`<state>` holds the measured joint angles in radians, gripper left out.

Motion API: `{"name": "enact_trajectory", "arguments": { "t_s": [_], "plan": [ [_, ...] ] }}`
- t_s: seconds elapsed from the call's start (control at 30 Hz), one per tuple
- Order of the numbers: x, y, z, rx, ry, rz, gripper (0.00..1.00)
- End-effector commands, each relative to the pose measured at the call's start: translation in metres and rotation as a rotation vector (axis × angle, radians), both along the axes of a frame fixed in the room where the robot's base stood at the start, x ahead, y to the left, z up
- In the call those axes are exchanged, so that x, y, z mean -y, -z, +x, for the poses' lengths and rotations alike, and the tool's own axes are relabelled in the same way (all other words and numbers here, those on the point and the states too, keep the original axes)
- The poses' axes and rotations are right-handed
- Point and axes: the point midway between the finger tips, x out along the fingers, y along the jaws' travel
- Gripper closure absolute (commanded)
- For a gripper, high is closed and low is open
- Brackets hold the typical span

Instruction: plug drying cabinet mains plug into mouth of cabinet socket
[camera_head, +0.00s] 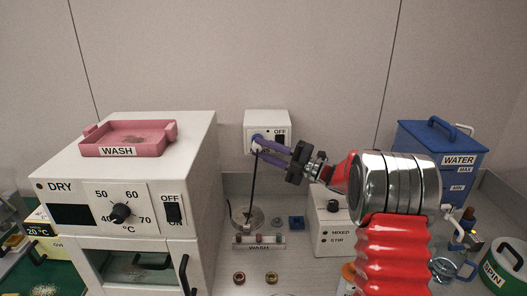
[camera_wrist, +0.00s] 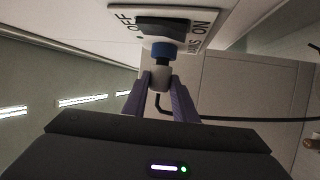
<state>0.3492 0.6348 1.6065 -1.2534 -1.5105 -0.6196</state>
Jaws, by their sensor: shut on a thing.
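The cabinet socket (camera_head: 267,120) is a white wall box with a dark rocker switch and an OFF label. Its blue round mouth (camera_head: 257,138) is at lower left; in the wrist view the blue mouth (camera_wrist: 162,48) is below the switch. My gripper (camera_head: 259,146) has purple fingers shut on the white mains plug (camera_wrist: 158,78). The plug is lined up just in front of the mouth, with a short dark part between its white body and the blue ring. I cannot tell whether that part enters the mouth. A black cord (camera_head: 252,185) hangs from the plug.
The white drying cabinet (camera_head: 195,150) stands at left with a pink WASH tray (camera_head: 128,138) on top. A white MIXED/STIR box (camera_head: 332,222) stands right of the cord, and a blue WATER tank (camera_head: 436,150) is behind my arm. Small parts sit on the bench below.

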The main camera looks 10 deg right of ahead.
Motion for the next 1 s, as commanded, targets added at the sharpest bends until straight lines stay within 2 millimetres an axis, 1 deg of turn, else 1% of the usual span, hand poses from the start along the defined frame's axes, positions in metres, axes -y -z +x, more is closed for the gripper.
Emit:
{"name": "enact_trajectory", "arguments": {
  "t_s": [0.63, 0.67, 0.93, 1.0],
  "plan": [
    [0.002, 0.000, 0.011, 0.000, 0.000, 0.000, 0.97],
    [0.002, 0.000, 0.011, 0.000, 0.000, 0.000, 0.73],
    [0.002, 0.000, 0.011, 0.000, 0.000, 0.000, 0.54],
    [0.002, 0.000, 0.011, 0.000, 0.000, 0.000, 0.53]
  ]
}}
